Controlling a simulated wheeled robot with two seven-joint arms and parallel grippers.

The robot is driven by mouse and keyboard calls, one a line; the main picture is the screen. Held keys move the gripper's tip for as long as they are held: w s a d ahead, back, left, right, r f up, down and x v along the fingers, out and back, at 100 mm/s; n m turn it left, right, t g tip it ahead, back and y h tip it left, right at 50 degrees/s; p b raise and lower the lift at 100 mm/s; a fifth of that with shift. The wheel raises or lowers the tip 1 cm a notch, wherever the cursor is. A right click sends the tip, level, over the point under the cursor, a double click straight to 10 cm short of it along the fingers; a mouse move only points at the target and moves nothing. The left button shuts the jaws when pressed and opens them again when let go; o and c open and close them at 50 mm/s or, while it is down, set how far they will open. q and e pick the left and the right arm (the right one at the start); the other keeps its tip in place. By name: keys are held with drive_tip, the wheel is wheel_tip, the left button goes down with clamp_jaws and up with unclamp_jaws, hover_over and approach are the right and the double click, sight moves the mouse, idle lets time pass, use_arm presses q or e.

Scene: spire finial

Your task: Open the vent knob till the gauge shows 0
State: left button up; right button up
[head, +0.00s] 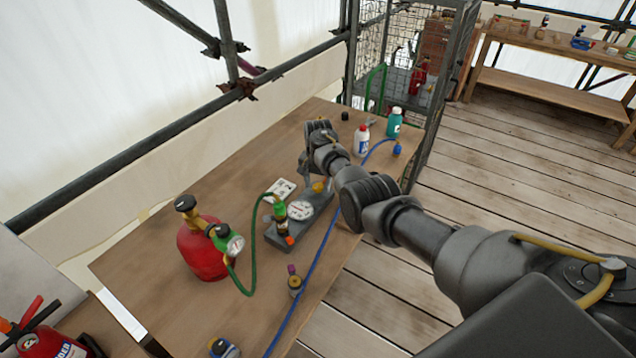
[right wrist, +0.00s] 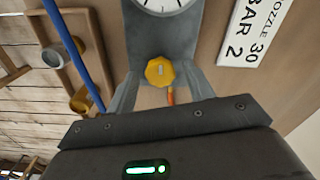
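A yellow vent knob (head: 318,186) sits on a grey gauge block (head: 283,240) on the wooden table. It shows at the middle of the right wrist view (right wrist: 160,71), with a small orange part (right wrist: 170,96) below it. The block's white round gauge (head: 300,210) is partly cut off in the right wrist view (right wrist: 163,5), and its needle cannot be read. My right gripper (head: 318,168) is above the block at the knob end. In the wrist view its grey fingers stand apart, one each side of the knob; contact cannot be told. My left gripper is out of view.
A red cylinder (head: 202,250) with its own gauge joins a green hose (head: 253,262) at left. A blue hose (head: 322,255) crosses the table. A white card (right wrist: 255,30) lies beside the block. Bottles (head: 361,140) stand at the back; a fire extinguisher (head: 50,342) is front left.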

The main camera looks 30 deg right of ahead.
drive_tip(key=c, duration=0.9)
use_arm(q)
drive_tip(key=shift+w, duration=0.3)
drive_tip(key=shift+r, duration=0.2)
use_arm(e)
drive_tip(key=shift+n, duration=0.4)
drive_tip(key=shift+r+n+p, duration=0.1)
drive_tip(key=shift+n+p, duration=0.4)
drive_tip(key=shift+n, duration=0.5)
drive_tip(key=n, duration=0.2)
drive_tip(key=shift+n+p, duration=0.3)
drive_tip(key=n, duration=0.3)
drive_tip(key=shift+n, duration=0.3)
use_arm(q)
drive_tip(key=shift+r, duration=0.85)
use_arm(e)
drive_tip(key=shift+n, duration=1.5)
